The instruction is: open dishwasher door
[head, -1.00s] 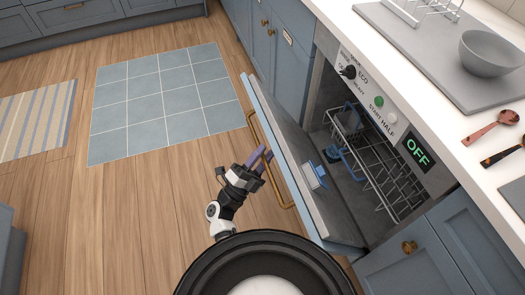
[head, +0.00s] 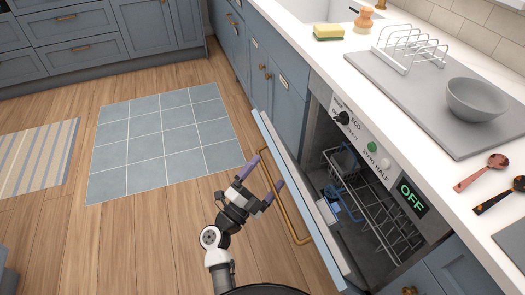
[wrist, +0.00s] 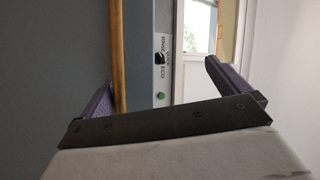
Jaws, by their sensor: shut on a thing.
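The dishwasher door (head: 300,190) is a blue-fronted panel, hinged low and tilted partly open. Its brass bar handle (head: 291,222) runs along the outer face and also shows in the wrist view (wrist: 119,50). My gripper (head: 264,177) is at the far end of the handle, with its purple fingers on either side of the bar. It is shut on the handle. In the wrist view the bar lies close against the left finger. Behind the door the dishwasher interior (head: 325,130) is partly visible, with a wire rack (head: 375,205) and a blue item.
The control panel (head: 370,145) has a dark knob, buttons and a display reading OFF. The white counter (head: 320,50) above holds a dish rack, a grey bowl (head: 477,99), spoons and a sponge (head: 328,32). Open wooden floor (head: 160,235) and a blue tiled patch lie left.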

